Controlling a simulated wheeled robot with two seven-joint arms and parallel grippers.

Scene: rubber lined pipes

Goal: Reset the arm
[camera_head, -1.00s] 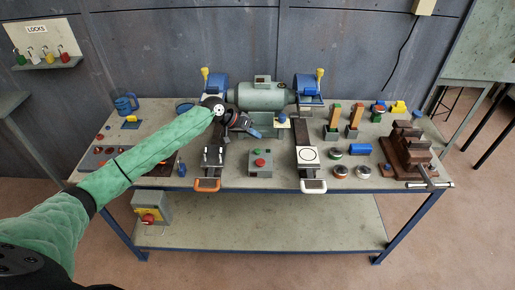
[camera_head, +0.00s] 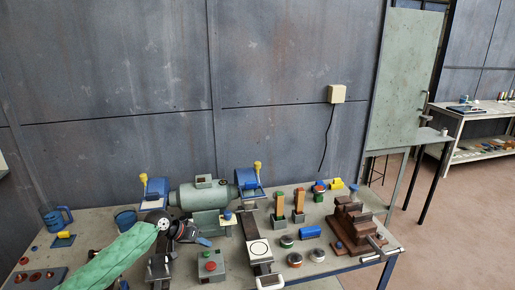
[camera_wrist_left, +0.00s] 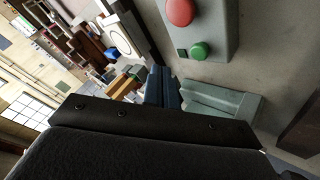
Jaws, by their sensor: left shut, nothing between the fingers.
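My left arm, in a green sleeve, comes in from the lower left in the head view. Its gripper (camera_head: 203,240) is over the bench in front of the grey-green bench grinder (camera_head: 203,196), shut and empty. In the left wrist view the dark gripper body fills the lower part, and its blue-grey fingers (camera_wrist_left: 161,88) point toward the grinder's base. The control box (camera_head: 210,265) with a red and a green button is just below the gripper; its red button (camera_wrist_left: 180,11) also shows in the left wrist view. My right gripper is not in view.
A brown vise (camera_head: 352,222) stands at the bench's right end. Two wooden-handled brushes (camera_head: 279,207) and several small round tins are between it and the grinder. A blue mug (camera_head: 55,218) is at the left. A grey wall stands behind the bench.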

